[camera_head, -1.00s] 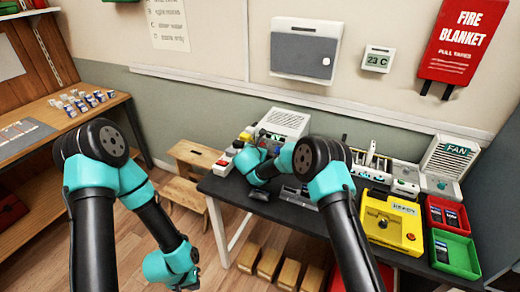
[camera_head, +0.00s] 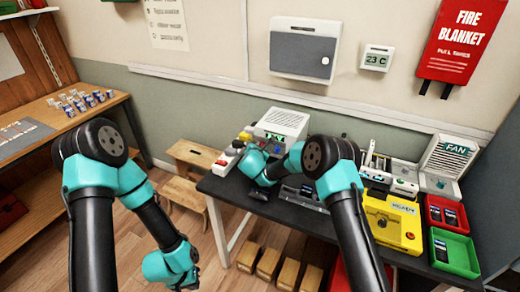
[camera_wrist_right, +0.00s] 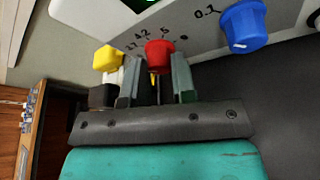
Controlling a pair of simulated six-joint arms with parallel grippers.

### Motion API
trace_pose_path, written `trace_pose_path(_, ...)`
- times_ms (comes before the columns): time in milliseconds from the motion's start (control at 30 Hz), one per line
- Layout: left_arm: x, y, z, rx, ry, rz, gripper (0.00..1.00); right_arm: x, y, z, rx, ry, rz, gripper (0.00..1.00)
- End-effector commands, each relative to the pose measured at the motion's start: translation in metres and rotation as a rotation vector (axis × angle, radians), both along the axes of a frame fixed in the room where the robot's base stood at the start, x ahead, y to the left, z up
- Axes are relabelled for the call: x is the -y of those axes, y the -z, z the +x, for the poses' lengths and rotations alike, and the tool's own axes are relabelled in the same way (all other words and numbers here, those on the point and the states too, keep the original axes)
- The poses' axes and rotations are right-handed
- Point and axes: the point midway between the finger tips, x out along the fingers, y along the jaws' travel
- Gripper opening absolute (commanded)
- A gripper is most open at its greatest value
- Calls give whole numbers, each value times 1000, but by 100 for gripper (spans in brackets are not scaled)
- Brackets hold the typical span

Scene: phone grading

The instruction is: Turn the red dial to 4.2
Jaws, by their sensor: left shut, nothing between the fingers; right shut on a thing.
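The red dial (camera_wrist_right: 160,57) is on the white panel of a bench device, in the middle of the right wrist view. Printed numbers stand above it, among them 4.2 and 5. I cannot make out its pointer mark. My right gripper (camera_wrist_right: 156,88) is shut on the red dial, one finger on each side. In the head view my right arm covers most of the dial's surroundings. My left gripper (camera_head: 188,284) is low at the left, over the floor and away from the bench, shut and empty.
A yellow knob (camera_wrist_right: 107,59) sits left of the red dial and a blue dial (camera_wrist_right: 242,27) marked 0.1 to its right. The dark bench (camera_head: 230,188) also carries a yellow machine (camera_head: 392,222) and a green bin (camera_head: 452,268). A wooden step stool (camera_head: 190,155) stands left of it.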

Motion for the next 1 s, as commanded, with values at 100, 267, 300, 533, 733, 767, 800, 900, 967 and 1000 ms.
trace_pose_path(100, 0, 0, 0, 0, 0, 0, 0, 0, -1, 0, 2, 0, 0, 27)
trace_pose_path(267, 0, 0, 0, 0, 0, 0, 0, 0, -1, 0, 1, 1, -2, 42)
trace_pose_path(300, 0, 0, 0, 0, 0, 0, 0, 0, -1, 0, 1, 0, -1, 46)
trace_pose_path(533, 0, 0, 0, 0, 0, 0, 0, 0, 0, 0, 1, 0, -1, 50)
trace_pose_path(733, 0, 0, 0, 0, 0, 0, 0, -1, -2, -4, 0, 0, -1, 50)
trace_pose_path(767, 0, 0, 0, 0, 0, 0, 0, -1, -3, -6, 0, 0, -1, 50)
trace_pose_path(800, 0, 0, 0, 0, 0, 0, 0, -2, -4, -9, 0, 0, -1, 50)
trace_pose_path(900, 0, 0, 0, 0, 0, 0, 0, -4, -7, -19, 0, -1, -2, 50)
trace_pose_path(967, 0, 0, 0, 0, 0, 0, 0, -6, -10, -26, 0, -1, -2, 50)
trace_pose_path(1000, 0, 0, 0, 0, 0, 0, 0, -7, -11, -32, -1, -2, -1, 50)
